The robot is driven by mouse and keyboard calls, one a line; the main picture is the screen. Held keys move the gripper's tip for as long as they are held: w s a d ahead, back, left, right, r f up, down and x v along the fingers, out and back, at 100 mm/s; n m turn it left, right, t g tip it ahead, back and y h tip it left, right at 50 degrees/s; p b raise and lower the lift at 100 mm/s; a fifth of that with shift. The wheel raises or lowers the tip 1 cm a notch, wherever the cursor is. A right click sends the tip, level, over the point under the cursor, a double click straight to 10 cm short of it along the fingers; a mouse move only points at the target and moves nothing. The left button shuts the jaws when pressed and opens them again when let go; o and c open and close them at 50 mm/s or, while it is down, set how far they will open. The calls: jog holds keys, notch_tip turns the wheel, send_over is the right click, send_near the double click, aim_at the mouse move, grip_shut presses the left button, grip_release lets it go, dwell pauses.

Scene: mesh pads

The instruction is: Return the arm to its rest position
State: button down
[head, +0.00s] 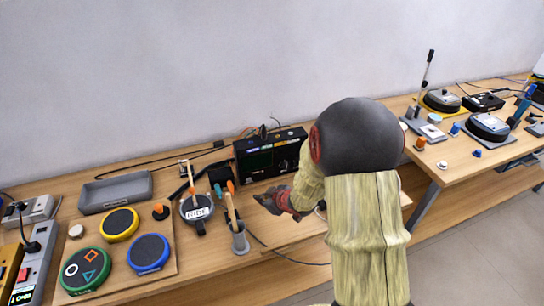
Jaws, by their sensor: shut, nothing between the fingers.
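My arm rises in the right middle of the head view, with a pale yellow ribbed sleeve and a large dark round joint at its top. The arm bends over at that joint and points down and left. My gripper (272,204) shows small and dark red at its end, over the front of the workbench (215,260). It is shut and holds nothing that I can see. My arm hides part of the bench behind it.
A black instrument box (270,155) stands just behind my gripper. Round pads (149,253) and a grey tray (115,192) lie farther left. A second bench (455,150) with devices stands right.

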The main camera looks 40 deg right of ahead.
jog(key=shift+w+r, duration=0.1)
jog(key=shift+r, duration=0.15)
jog(key=s+a+r+m+g+h, duration=0.1)
jog(key=s+r+h, duration=0.1)
jog(key=r, duration=0.7)
jog(key=s+a+r+m+h, duration=0.1)
jog(key=s+a+r+m, duration=0.15)
jog(key=r, duration=0.55)
jog(key=s+a+r+g+y, duration=0.1)
jog(key=s+a+r, duration=0.3)
jog(key=s+a, duration=0.3)
jog(key=s+a+r+g+y, duration=0.1)
jog(key=s+a+r, duration=0.4)
jog(key=s, duration=0.8)
jog(key=shift+a+m+g+y, duration=0.3)
jog(key=shift+a+m+g, duration=0.1)
jog(key=shift+a, duration=0.6)
